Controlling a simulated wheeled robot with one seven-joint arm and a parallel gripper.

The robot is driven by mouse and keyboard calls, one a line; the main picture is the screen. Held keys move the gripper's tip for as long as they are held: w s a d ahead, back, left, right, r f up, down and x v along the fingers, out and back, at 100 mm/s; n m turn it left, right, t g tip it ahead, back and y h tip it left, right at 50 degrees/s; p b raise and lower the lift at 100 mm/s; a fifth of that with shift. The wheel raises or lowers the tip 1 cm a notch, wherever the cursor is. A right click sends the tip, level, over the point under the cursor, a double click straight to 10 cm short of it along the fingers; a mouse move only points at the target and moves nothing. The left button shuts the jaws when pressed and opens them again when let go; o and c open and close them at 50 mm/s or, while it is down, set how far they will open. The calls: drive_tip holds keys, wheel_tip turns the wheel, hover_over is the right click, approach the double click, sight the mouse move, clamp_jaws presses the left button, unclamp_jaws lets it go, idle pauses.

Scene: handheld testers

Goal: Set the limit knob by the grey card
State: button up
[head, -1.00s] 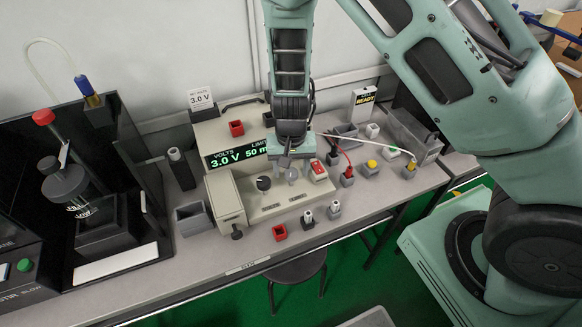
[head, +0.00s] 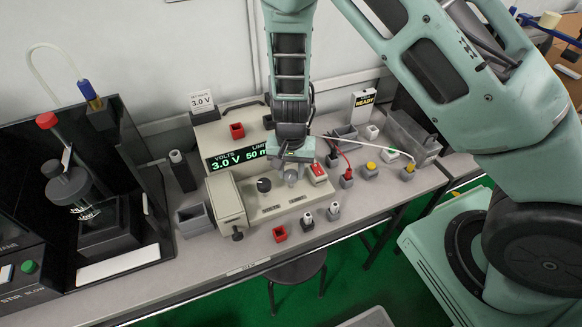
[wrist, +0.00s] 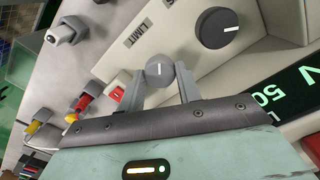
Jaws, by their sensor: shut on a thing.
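The limit knob (wrist: 159,70) is small, round and grey with a white pointer line. In the wrist view it sits between the two fingers of my gripper (wrist: 160,82), which are shut on it. In the head view my gripper (head: 291,168) reaches down to the bench supply panel (head: 281,203), and the grey knob shows just under it. The display (head: 238,155) reads 3.0 V and 50 m, its right end hidden by my arm. A white card (head: 202,100) on top reads 3.0 V. I cannot make out a grey card.
A larger black knob (wrist: 217,28) is beside the held knob. A red switch (head: 318,172) is close to my gripper's right.

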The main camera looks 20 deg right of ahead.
sight(291, 173)
drive_tip(key=m+p, duration=0.2)
drive_tip(key=m, duration=0.3)
drive_tip(key=shift+r+p, duration=0.2)
drive_tip(key=shift+p, duration=0.2)
drive_tip(key=shift+f+m+p, duration=0.1)
drive_tip(key=shift+m+p, duration=0.9)
drive_tip(key=shift+m, duration=1.4)
drive_tip(key=o, duration=1)
wheel_tip(291, 173, up, 17)
